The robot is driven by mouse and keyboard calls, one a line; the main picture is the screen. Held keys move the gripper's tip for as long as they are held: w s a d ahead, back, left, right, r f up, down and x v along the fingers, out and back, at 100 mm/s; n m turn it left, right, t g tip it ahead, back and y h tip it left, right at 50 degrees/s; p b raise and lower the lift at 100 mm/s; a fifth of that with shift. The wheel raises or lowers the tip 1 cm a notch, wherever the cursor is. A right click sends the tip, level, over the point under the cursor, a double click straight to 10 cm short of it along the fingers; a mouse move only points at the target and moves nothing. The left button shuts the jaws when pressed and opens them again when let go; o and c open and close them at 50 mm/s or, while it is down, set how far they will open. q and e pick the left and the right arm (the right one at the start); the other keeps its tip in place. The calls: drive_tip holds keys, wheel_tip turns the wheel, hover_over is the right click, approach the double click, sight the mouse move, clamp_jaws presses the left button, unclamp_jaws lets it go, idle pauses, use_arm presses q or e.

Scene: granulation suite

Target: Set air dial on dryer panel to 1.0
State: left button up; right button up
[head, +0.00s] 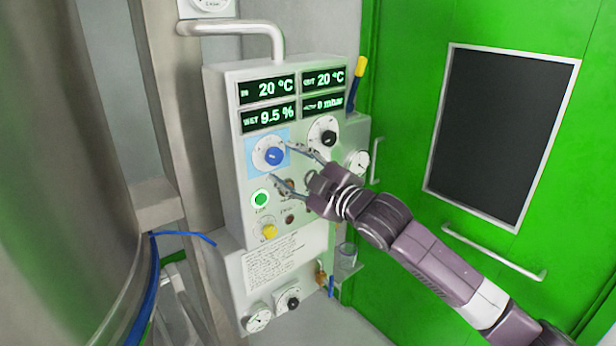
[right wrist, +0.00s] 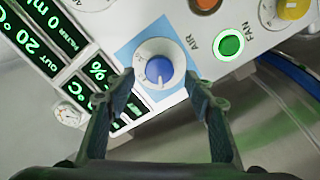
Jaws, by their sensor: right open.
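The dryer panel (head: 232,165) is a white box with displays and dials. The air dial (head: 271,154) has a blue knob on a white round scale, set on a light blue square. In the right wrist view, the air dial (right wrist: 159,70) sits between and beyond the fingertips, with "AIR" printed beside it. My right gripper (head: 281,162) is open in front of the dial, its fingers spread to either side. The scale numbers are too small to read. My left gripper is not in view.
A black-knobbed dial (head: 324,134) sits right of the air dial. Below are a lit green FAN button (head: 260,197) and a yellow knob (head: 269,231). A green door (head: 400,120) stands at right, a steel vessel (head: 75,200) at left.

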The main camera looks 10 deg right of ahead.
drive_tip(key=v, duration=0.9)
